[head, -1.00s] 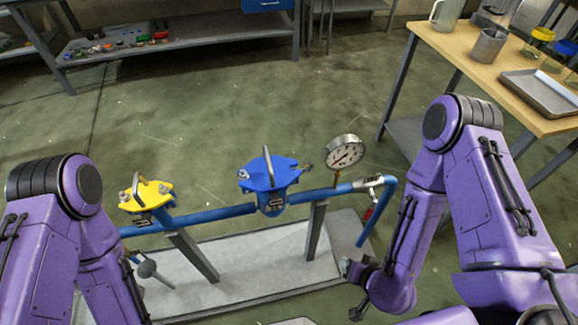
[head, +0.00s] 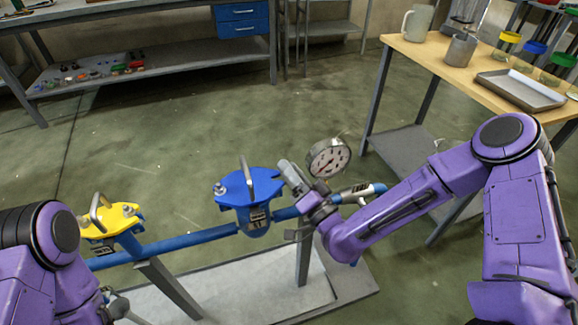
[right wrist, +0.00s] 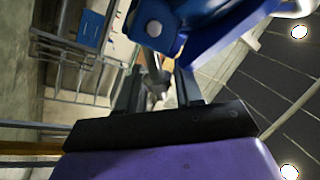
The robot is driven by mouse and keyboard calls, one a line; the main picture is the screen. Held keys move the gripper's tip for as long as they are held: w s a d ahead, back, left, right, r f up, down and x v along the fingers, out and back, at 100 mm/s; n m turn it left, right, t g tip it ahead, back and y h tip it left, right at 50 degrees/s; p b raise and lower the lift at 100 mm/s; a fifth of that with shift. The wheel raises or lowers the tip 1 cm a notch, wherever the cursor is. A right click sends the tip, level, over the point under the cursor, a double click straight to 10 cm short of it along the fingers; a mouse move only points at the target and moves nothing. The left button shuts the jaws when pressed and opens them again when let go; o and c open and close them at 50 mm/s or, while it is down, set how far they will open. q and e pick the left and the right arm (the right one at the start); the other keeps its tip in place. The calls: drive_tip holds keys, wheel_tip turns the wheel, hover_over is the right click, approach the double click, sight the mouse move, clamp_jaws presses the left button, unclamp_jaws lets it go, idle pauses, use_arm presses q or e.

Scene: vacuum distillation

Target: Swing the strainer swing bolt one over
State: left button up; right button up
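The blue strainer (head: 250,190) stands on the blue pipe, with a grey handle loop on its lid. A silver bolt end (head: 220,188) shows at the lid's left side. The lid's right side is partly hidden by my right gripper (head: 296,182), which is right beside it. In the right wrist view, the gripper's dark fingers (right wrist: 156,82) are apart, with a small grey bolt-like part (right wrist: 153,88) between them; I cannot tell whether they touch it. The blue strainer (right wrist: 205,30) fills the top there.
A yellow-lidded fitting (head: 112,220) stands at the pipe's left. A pressure gauge (head: 328,158) rises just behind my right gripper. The skid's pale base (head: 255,290) lies below. A wooden table (head: 440,60) holds a tray (head: 520,90) at upper right. Open floor lies behind the pipe.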

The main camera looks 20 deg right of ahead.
drive_tip(key=shift+w+a, duration=0.15)
drive_tip(key=shift+w, duration=0.3)
drive_tip(key=shift+r, duration=0.1)
clamp_jaws()
drive_tip(key=shift+d+f+m+t+h+b, duration=0.4)
drive_tip(key=shift+m+h+b, duration=0.45)
drive_tip(key=shift+m+b, duration=1.2)
drive_tip(key=shift+d+f+m+t+h+b, duration=0.2)
drive_tip(key=shift+f+m+t+h+b, duration=0.5)
drive_tip(key=shift+m+b, duration=1.35)
drive_tip(key=shift+d+f+m+t+h+b, duration=0.3)
drive_tip(key=shift+f+m+h+b, duration=0.3)
drive_tip(key=shift+m+h+b, duration=1.3)
drive_tip(key=shift+n+y+b, duration=0.3)
drive_tip(key=shift+y+b, duration=0.3)
drive_tip(key=shift+y, duration=0.25)
